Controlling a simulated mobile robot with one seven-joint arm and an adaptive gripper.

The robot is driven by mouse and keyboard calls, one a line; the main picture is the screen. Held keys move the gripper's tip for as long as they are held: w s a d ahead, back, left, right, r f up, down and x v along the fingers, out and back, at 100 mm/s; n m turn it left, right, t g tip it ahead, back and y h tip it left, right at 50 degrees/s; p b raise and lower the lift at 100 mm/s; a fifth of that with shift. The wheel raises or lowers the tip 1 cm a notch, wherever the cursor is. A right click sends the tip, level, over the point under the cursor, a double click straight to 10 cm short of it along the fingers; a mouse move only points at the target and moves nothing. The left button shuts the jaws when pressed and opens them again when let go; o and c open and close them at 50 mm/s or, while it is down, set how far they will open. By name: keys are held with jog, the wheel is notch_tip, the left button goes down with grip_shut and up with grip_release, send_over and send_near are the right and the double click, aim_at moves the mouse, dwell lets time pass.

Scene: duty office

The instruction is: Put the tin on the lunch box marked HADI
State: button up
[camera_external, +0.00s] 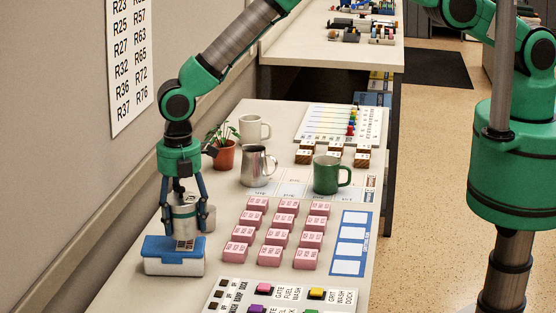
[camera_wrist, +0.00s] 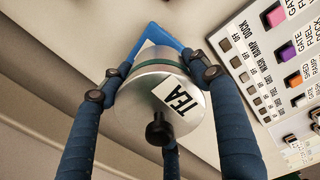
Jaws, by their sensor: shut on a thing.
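My gripper (camera_external: 186,212) is shut on a silver tin (camera_external: 184,224). In the wrist view the tin (camera_wrist: 160,105) shows its round lid with a dark knob and a label reading TEA. The fingers (camera_wrist: 155,80) close around its sides. The tin is upright over a lunch box (camera_external: 174,262) with a blue lid and white body, at the near left of the table. Its base looks at or just above the lid; I cannot tell if they touch. A blue edge of the lunch box (camera_wrist: 163,35) shows behind the tin. No name on the box is readable.
Several pink blocks (camera_external: 278,237) stand in rows right of the lunch box. A labelled button panel (camera_external: 285,296) lies in front. A metal pitcher (camera_external: 257,166), a green mug (camera_external: 328,175), a white mug (camera_external: 253,130) and a potted plant (camera_external: 223,153) stand behind. The wall is close on the left.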

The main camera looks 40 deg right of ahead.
aim_at(181, 187)
jog(key=shift+f, duration=1.5)
jog(key=shift+f, duration=0.15)
jog(key=o, duration=1.5)
jog(key=shift+r+b, duration=0.5)
jog(key=shift+r, duration=5.65)
